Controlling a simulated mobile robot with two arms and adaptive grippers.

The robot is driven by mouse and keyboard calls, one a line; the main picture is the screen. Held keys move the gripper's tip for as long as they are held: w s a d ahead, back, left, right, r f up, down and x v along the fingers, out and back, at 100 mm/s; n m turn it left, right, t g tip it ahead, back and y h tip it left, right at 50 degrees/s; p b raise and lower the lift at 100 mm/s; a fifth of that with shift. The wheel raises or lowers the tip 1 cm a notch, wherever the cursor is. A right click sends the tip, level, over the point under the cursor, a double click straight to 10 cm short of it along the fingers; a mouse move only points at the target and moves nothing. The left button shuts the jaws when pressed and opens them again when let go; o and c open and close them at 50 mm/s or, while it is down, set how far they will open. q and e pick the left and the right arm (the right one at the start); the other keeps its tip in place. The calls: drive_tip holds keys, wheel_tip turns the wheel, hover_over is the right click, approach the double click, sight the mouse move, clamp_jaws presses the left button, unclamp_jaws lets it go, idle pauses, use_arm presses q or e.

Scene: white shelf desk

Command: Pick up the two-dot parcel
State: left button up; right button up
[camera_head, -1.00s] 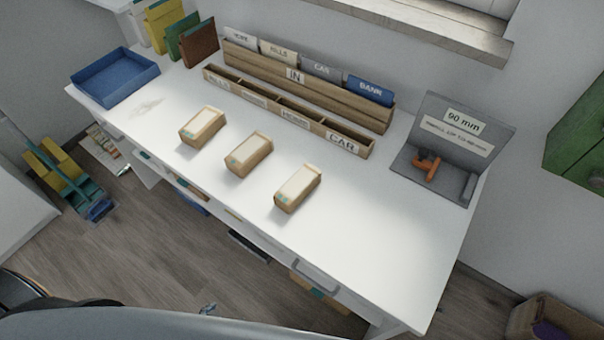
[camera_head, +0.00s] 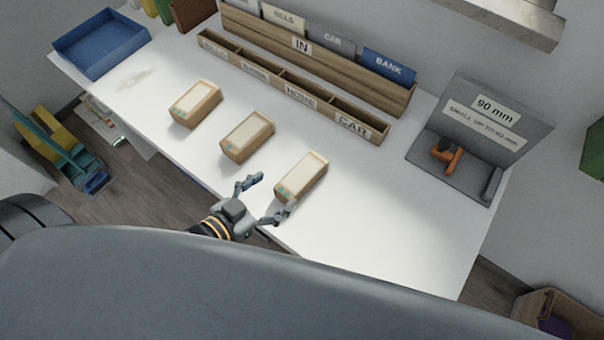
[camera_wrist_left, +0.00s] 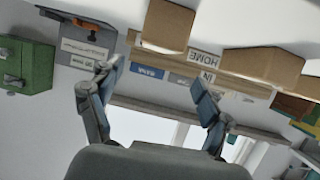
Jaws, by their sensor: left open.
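Three tan parcels with pale tops and small teal marks lie in a row on the white desk: a left one (camera_head: 195,104), a middle one (camera_head: 247,138) and a right one (camera_head: 301,177). The marks are too small for me to tell which parcel has two dots. My left gripper (camera_head: 268,197) is open and empty at the desk's front edge, its fingertips near the right parcel's front-left side. In the left wrist view, which is upside down, the open fingers (camera_wrist_left: 156,80) show with one parcel (camera_wrist_left: 168,25) ahead and another (camera_wrist_left: 262,68) to the right. My right gripper is out of view.
Behind the parcels stand a labelled wooden divided tray (camera_head: 318,98) and a taller card rack (camera_head: 345,82). A blue tray (camera_head: 100,45) is at the far left. A grey gauge stand (camera_head: 470,135) is at the right. The front-right desk surface (camera_head: 400,220) is clear.

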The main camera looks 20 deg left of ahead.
sight(300, 175)
use_arm(q)
drive_tip(key=p+x, duration=0.1)
drive_tip(key=x, duration=0.9)
drive_tip(key=shift+s+d+f, duration=0.1)
drive_tip(key=shift+d+f, duration=0.15)
drive_tip(key=c, duration=1.4)
drive_tip(key=shift+r, duration=0.1)
